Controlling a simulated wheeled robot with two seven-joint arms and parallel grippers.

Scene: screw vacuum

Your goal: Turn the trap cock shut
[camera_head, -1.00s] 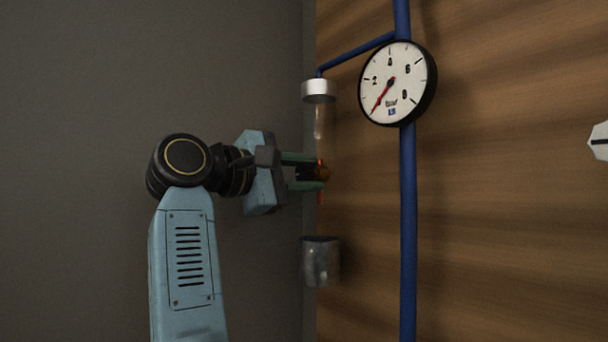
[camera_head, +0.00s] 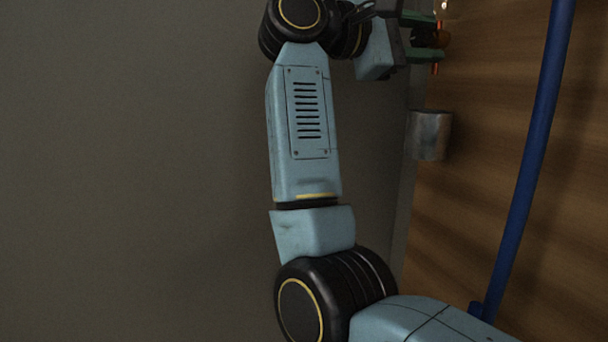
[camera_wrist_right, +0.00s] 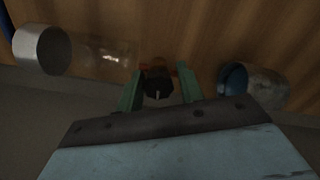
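The trap cock shows in the wrist view as a dark knob (camera_wrist_right: 158,88) with a pale line on its face, on a brown body with red-orange ends. In the head view its brown body (camera_head: 444,39) is at the top edge, partly hidden. My right gripper (camera_wrist_right: 160,90) has its two green fingers on either side of the knob, apart, with a small gap visible on the right. In the head view this gripper (camera_head: 424,37) reaches the cock from the left. Whether either finger touches the knob is unclear. My left gripper is not in view.
A grey metal cup (camera_head: 430,135) is below the cock; its bluish inside shows in the wrist view (camera_wrist_right: 235,78). A clear tube (camera_wrist_right: 105,56) with a silver cap (camera_wrist_right: 42,48) lies on the other side. A blue pipe (camera_head: 535,150) runs along the wooden panel (camera_head: 475,110).

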